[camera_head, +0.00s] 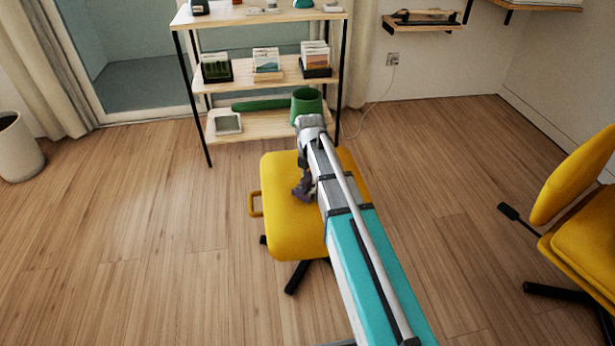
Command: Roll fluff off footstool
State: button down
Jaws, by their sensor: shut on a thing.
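The yellow footstool (290,235) stands on the floor in the middle of the view, with a padded top and dark legs. A yellow loop handle (256,203) sticks out at its left side. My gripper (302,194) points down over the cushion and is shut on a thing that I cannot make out. My arm hides the right part of the cushion. Whether the held thing touches the cushion is not clear. I cannot make out any fluff at this size.
Behind the footstool is an open shelf unit (268,86) with small boxes and a green pot (307,103). A yellow chair (583,215) stands at the right, and a pale bin (18,150) at the far left. The wooden floor left of the footstool is clear.

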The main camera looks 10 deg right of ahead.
jog(key=shift+w, duration=0.2)
jog(key=shift+w+d, duration=0.35)
jog(key=shift+w, duration=0.5)
jog(key=shift+w+d, duration=0.35)
jog(key=shift+w, duration=0.5)
jog(key=shift+w, duration=0.1)
jog(key=shift+w+d+f, duration=0.1)
jog(key=shift+w+d, duration=0.25)
jog(key=shift+w, duration=0.5)
jog(key=shift+w+d, duration=0.3)
jog(key=shift+w, duration=0.55)
jog(key=shift+w+d, duration=0.35)
jog(key=shift+w, duration=0.55)
jog(key=shift+w+d, duration=0.3)
jog(key=shift+w, duration=0.55)
jog(key=shift+s+d, duration=0.3)
jog(key=shift+d, duration=0.45)
jog(key=shift+s+d, duration=0.3)
jog(key=shift+d, duration=0.45)
